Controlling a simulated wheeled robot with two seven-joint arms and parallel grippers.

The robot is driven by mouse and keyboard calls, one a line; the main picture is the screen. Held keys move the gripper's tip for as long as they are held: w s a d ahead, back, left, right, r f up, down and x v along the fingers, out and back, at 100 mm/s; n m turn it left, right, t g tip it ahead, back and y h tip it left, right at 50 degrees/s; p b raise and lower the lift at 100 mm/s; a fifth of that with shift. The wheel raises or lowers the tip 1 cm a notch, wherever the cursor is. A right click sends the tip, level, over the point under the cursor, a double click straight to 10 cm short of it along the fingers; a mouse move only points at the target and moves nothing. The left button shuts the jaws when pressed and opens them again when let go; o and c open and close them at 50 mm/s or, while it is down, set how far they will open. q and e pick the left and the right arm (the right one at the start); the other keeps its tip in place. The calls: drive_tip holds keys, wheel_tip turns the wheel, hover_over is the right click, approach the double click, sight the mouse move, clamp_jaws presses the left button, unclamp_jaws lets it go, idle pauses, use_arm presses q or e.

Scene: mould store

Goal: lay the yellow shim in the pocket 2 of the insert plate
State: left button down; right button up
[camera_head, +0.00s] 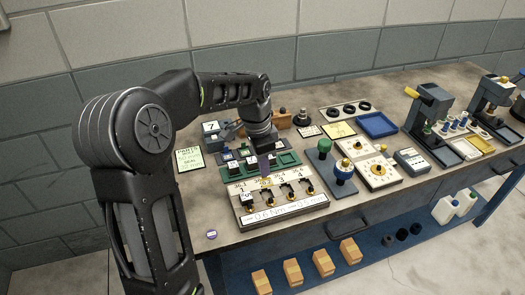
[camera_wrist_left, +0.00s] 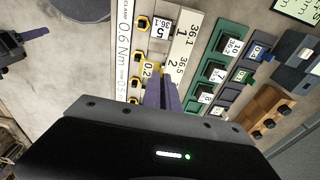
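The insert plate (camera_head: 285,208) is a pale block with a row of dark pockets, yellow-and-black clamps and printed labels. It also shows in the left wrist view (camera_wrist_left: 123,30). The yellow shim (camera_wrist_left: 148,69), marked 0.2, is at the plate beside the printed 2; in the head view it is a small yellow patch (camera_head: 266,182). My left gripper (camera_head: 264,172) points down over the plate's back edge. Its purple fingers (camera_wrist_left: 160,80) are close together at the shim's end and appear shut on it. The fingers partly hide the shim and pocket, so its seating is unclear.
Behind the plate is a green tray (camera_head: 290,157) with numbered blocks. To the right stand a green-knobbed tool (camera_head: 324,147), a dial board (camera_head: 377,170) and a blue tray (camera_head: 377,125). Presses stand farther right.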

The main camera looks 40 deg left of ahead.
use_arm(q)
drive_tip(key=shift+w+a, duration=0.2)
drive_tip(key=shift+w, duration=0.15)
drive_tip(key=shift+f+b, duration=1.95)
drive_tip(key=shift+f, duration=0.65)
drive_tip(key=shift+f+b, duration=0.75)
drive_tip(key=shift+f, duration=0.35)
drive_tip(key=c, duration=1.6)
unclamp_jaws()
drive_tip(key=c, duration=0.3)
drive_tip(key=shift+r, duration=0.15)
